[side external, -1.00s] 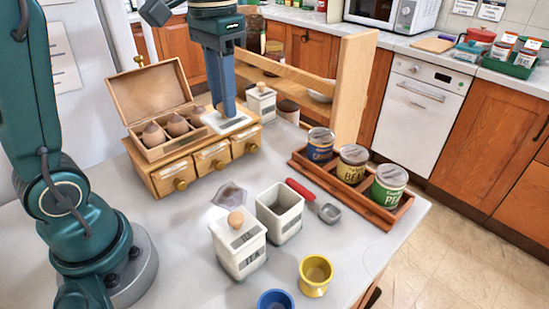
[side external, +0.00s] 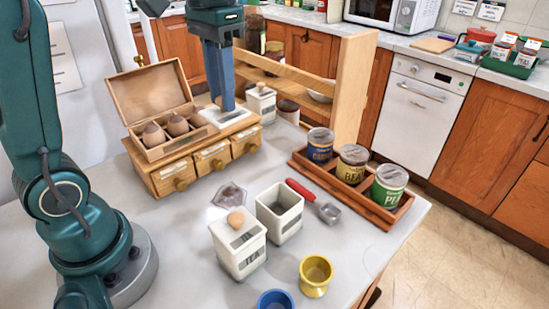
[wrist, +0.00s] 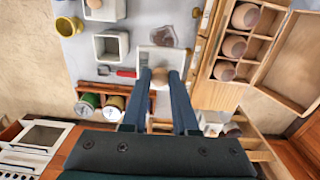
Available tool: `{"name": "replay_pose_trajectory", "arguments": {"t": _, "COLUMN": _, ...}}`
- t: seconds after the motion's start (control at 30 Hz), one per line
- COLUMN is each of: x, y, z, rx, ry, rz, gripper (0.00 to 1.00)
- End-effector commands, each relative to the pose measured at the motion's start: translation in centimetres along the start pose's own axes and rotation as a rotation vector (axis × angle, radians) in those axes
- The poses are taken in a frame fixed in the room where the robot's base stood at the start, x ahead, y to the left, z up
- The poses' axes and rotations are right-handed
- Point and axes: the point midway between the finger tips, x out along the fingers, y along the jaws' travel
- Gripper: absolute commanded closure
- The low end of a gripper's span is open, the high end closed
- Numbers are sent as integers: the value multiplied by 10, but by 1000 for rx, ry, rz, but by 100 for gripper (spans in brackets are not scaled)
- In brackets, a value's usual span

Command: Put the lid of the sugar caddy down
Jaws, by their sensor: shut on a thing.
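My gripper (side external: 227,107) is shut on the knob of a square white lid (side external: 222,118) and holds it level. In the side view the lid overlaps the right end of the wooden drawer chest; I cannot tell its height above it. In the wrist view the lid (wrist: 150,53) hangs below my fingertips (wrist: 160,77), its wooden knob between them. An open, lidless white caddy (side external: 280,218) stands on the grey worktop, also in the wrist view (wrist: 99,49). Its label is too small to read. It is well apart from the lid.
A lidded tea caddy (side external: 238,251) stands beside the open one. A small chest of drawers (side external: 165,175) carries an open egg box. A tray (side external: 392,217) of tins, a red-handled scoop (side external: 302,191) and a yellow cup (side external: 315,276) stand nearby.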

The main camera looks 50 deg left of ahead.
Motion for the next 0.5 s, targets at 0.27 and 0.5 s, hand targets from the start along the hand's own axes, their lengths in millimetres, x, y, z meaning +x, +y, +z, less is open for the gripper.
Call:
{"name": "replay_pose_trajectory", "arguments": {"t": 0.27, "x": 20, "y": 33, "z": -3, "rx": 11, "ry": -5, "rz": 0, "gripper": 100}}
{"name": "replay_pose_trajectory", "arguments": {"t": 0.5, "x": 52, "y": 85, "z": -8, "rx": 9, "ry": -5, "rz": -1, "gripper": 100}}
